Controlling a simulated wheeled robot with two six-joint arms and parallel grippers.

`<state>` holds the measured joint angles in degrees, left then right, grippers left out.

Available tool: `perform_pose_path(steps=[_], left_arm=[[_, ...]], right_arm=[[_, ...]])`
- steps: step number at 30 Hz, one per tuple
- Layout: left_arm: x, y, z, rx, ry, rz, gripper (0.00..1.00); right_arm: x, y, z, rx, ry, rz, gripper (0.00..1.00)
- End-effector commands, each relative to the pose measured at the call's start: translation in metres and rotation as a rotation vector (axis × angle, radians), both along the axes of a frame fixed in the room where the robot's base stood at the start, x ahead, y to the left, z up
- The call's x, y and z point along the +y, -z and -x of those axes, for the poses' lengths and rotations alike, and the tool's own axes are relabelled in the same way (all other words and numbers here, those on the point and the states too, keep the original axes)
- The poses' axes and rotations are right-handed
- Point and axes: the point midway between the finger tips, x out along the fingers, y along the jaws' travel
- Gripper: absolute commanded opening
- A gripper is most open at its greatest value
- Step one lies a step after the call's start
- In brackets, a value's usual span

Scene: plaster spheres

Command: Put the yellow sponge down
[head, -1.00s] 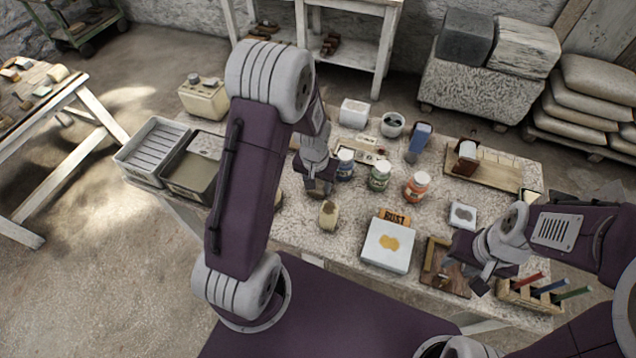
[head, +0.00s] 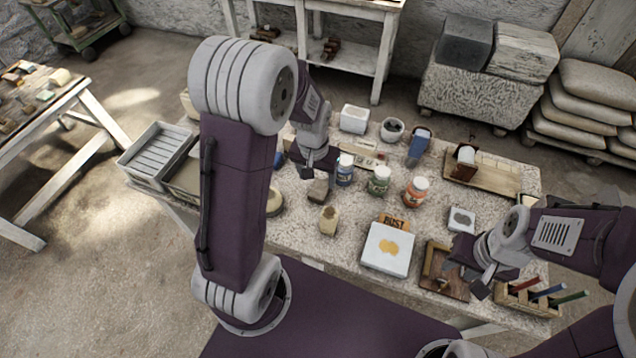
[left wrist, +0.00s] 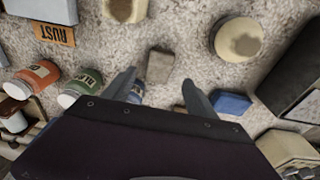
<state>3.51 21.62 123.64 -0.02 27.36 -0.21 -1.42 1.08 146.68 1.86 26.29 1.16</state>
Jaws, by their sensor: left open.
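My left gripper (head: 316,170) is open above the table (head: 345,290). In the left wrist view its two fingers (left wrist: 158,86) are apart with nothing held between them. A small grey-brown block (head: 318,190) lies on the table just below the fingertips; it also shows just ahead of them in the left wrist view (left wrist: 160,66). It is the likeliest sponge, but its colour looks dull and I cannot confirm that it is yellow. My right gripper (head: 482,274) hangs near the table's front right; its jaws are too small to read.
Paint jars (head: 379,181) stand right of the block. A cream piece with a brown top (head: 328,219) is in front, and a round cream thing (left wrist: 238,40) and a blue block (left wrist: 232,103) are near. A white box (head: 388,249) and a pencil rack (head: 528,296) stand farther right.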

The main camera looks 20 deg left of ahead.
Motion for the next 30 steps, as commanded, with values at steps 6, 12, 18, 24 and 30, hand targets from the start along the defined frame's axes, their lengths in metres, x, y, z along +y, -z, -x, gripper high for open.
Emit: perform_pose_path(steps=[6, 12, 18, 24, 30], left_arm=[[0.0, -0.037, 0.004, -0.002, 0.0, 0.0, 0.66], [-0.001, -0.043, 0.008, 0.001, 0.001, 0.001, 0.66], [-0.024, -0.035, 0.083, 0.019, 0.027, 0.017, 0.66], [-0.03, -0.03, 0.113, 0.025, 0.035, 0.021, 0.66], [-0.03, -0.03, 0.112, 0.025, 0.035, 0.021, 0.66]], right_arm=[[0.0, -0.006, 0.0, 0.0, 0.0, 0.0, 0.36], [0.0, -0.006, 0.0, 0.0, 0.0, 0.0, 0.36], [0.0, -0.006, 0.0, 0.0, 0.0, 0.0, 0.36], [0.0, -0.006, 0.0, 0.0, 0.0, 0.0, 0.36], [0.0, -0.006, 0.0, 0.0, 0.0, 0.0, 0.36]])
